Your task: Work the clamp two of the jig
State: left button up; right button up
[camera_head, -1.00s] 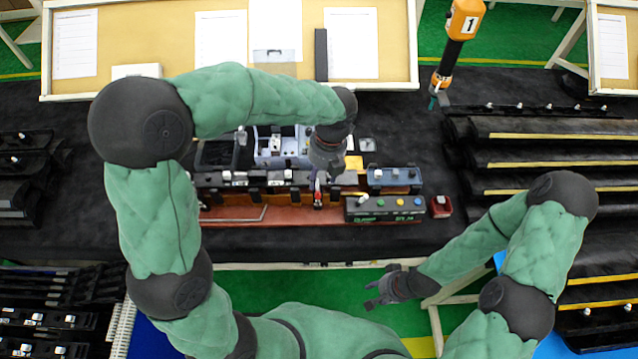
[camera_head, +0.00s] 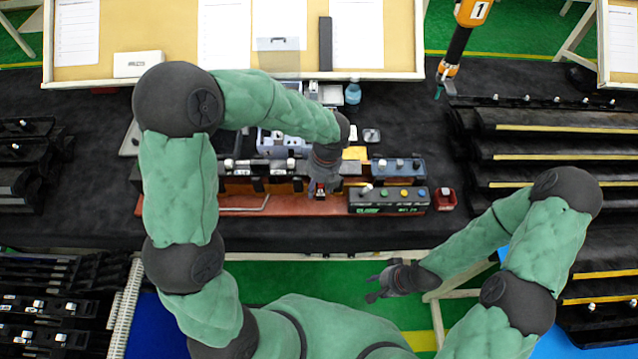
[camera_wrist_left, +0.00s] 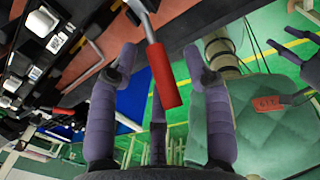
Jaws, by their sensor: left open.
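The jig (camera_head: 235,202), a red-brown base with a row of black clamps, lies along the front of the dark table. In the left wrist view a clamp's red handle (camera_wrist_left: 163,77) on a metal lever stands between the spread fingers of my left gripper (camera_wrist_left: 161,65), which is open. I see no clear grip on the handle. In the head view my left gripper (camera_head: 321,187) is over the right part of the jig and hides most of that clamp. I cannot tell the clamp's number. My right gripper (camera_head: 376,285) hangs open and empty in front of the table.
A control box (camera_head: 388,200) with coloured buttons sits right of the gripper, with a small red box (camera_head: 445,199) beside it. A grey-blue tray of parts (camera_head: 283,140) stands behind. Black racks (camera_head: 560,150) fill the right side. An orange tool (camera_head: 465,30) hangs at upper right.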

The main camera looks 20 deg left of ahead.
pick_arm(q)
grip_shut()
